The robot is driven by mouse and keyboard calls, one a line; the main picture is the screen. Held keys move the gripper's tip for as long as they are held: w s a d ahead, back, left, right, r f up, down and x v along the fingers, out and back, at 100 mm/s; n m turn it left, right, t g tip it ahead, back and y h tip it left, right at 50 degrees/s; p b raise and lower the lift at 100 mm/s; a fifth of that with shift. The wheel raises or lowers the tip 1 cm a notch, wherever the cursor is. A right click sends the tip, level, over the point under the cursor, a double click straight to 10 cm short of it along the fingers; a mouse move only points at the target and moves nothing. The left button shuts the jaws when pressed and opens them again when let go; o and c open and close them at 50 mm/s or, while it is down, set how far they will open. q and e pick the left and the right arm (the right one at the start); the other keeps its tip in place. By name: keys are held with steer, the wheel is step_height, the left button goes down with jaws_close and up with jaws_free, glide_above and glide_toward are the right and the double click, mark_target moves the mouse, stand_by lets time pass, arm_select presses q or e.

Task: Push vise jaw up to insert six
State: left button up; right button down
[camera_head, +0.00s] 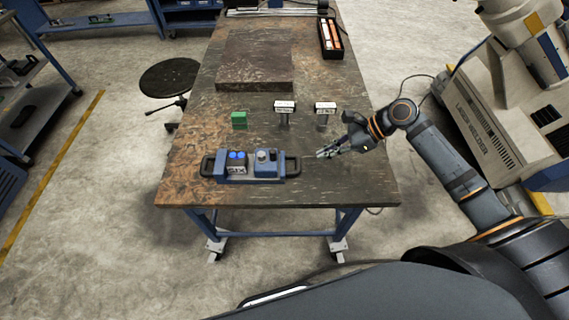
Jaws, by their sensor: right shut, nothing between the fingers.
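A blue vise (250,178) with black end handles lies near the table's front edge. In its left part sits a dark block (236,168) with two blue dots on top and lettering that looks like "SIX" on its front. The blue jaw (266,167) with a grey knob stands to the right of that block; whether they touch is too small to tell. My right gripper (322,154) is shut and empty, a little right of the vise and apart from it. My left gripper is not in view.
A green block (239,120) and two white-topped stands (284,107) (325,108) are behind the vise. A dark raised plate (254,70) and a black tray (331,38) lie farther back.

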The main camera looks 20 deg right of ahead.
mark_target(299, 171)
steer(key=x, duration=0.9)
steer(key=shift+w+a+r, duration=0.1)
steer(key=shift+a+r, duration=0.05)
steer(key=shift+a, duration=0.15)
steer(key=shift+w+a, duration=0.15)
steer(key=shift+a, duration=0.4)
steer(key=shift+w+a, duration=0.2)
steer(key=shift+a, duration=0.35)
steer(key=shift+w+a, duration=0.2)
steer(key=shift+a, duration=0.5)
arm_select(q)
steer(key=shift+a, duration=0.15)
